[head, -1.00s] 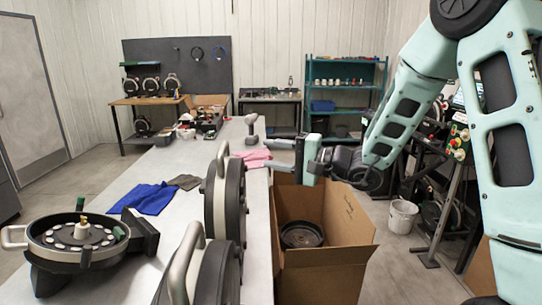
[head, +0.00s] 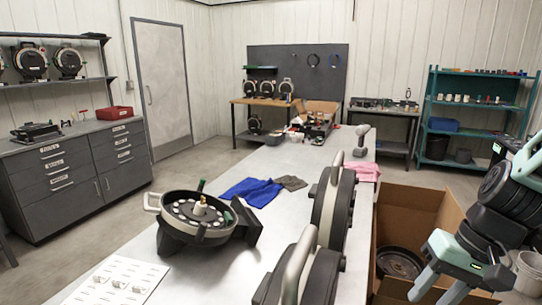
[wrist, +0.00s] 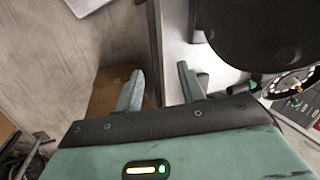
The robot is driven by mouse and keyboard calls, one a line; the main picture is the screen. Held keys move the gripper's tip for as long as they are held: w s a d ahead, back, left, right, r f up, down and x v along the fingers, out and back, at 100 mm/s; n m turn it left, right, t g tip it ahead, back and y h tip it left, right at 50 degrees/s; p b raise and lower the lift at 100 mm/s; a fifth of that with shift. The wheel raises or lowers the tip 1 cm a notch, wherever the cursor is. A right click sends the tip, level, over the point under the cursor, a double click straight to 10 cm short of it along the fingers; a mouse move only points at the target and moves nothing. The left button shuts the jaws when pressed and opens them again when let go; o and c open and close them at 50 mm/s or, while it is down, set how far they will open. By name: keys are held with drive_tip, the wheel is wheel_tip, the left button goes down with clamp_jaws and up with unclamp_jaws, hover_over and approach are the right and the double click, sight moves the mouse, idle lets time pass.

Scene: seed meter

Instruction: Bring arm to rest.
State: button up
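My gripper (head: 438,286) is at the lower right of the head view, in front of and over the near side of the cardboard box (head: 410,197). Its two teal fingers are spread with nothing between them. In the wrist view my gripper (wrist: 160,90) also shows its fingers wide apart and empty. My arm is folded in at the right edge of the head view, and most of it is out of the picture.
The long grey table (head: 268,163) holds an open seed meter (head: 200,215), a blue cloth (head: 252,191) and large upright round housings (head: 333,207). A dark disc (head: 399,264) lies in the box. Drawer cabinets (head: 75,175) stand at left. The floor between cabinets and table is clear.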

drive_tip(key=d+n+t+h, duration=0.2)
drive_tip(key=d+h, duration=0.2)
drive_tip(key=s+a+r+n+g, duration=0.1)
drive_tip(key=s+a+n, duration=0.3)
drive_tip(key=s+a, duration=0.2)
drive_tip(key=s+a+r+n+g, duration=0.1)
drive_tip(key=s+a+n, duration=0.3)
drive_tip(key=a, duration=0.7)
drive_tip(key=shift+s+a+r+y, duration=0.15)
drive_tip(key=shift+s+r+y, duration=0.2)
drive_tip(key=shift+s, duration=0.85)
